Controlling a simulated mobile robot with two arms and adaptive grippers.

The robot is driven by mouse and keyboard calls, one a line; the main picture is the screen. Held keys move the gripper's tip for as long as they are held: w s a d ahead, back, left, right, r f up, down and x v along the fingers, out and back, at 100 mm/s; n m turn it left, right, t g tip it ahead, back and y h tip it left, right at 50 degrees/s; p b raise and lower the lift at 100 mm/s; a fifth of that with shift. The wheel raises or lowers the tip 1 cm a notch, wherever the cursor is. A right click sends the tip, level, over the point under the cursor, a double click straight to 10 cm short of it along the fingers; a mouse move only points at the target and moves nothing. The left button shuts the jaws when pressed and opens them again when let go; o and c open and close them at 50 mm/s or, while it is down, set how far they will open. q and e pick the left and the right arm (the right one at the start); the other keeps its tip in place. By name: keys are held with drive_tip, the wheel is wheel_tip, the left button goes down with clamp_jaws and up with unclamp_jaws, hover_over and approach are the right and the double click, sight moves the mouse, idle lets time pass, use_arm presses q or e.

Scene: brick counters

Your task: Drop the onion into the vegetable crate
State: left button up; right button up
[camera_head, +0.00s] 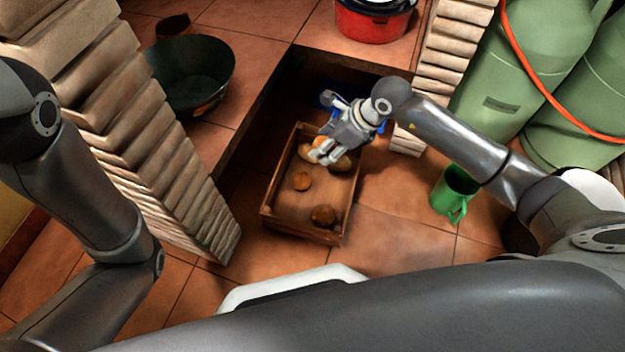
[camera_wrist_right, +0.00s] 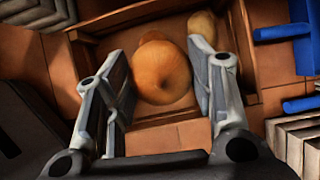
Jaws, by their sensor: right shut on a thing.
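The onion (camera_wrist_right: 161,72) is round and orange-brown, held between the fingers of my right gripper (camera_wrist_right: 160,90) in the wrist view. In the head view my right gripper (camera_head: 325,152) points down over the far part of the wooden vegetable crate (camera_head: 298,232), and its fingers partly hide the onion. The crate's wooden rim (camera_wrist_right: 135,14) also shows behind the onion in the wrist view. My left gripper is out of view.
The crate stands on a tiled surface between two brick pillars, left (camera_head: 165,180) and right (camera_head: 452,50). A green mug (camera_head: 455,190) stands to its right. A dark green bowl (camera_head: 190,75), a red pot (camera_head: 373,22), green gas bottles (camera_head: 530,80) and a blue object (camera_wrist_right: 285,32) are around.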

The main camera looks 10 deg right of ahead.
wheel_tip(320, 180, down, 5)
drive_tip(key=b, duration=0.3)
drive_tip(key=shift+b, duration=0.4)
drive_tip(key=o, duration=1.1)
drive_tip(key=shift+r, duration=0.1)
drive_tip(key=shift+s+d+r, duration=0.1)
drive_tip(key=shift+d+r, duration=0.1)
drive_tip(key=shift+r, duration=0.05)
drive_tip(key=v, duration=1.1)
drive_tip(key=shift+r, duration=0.15)
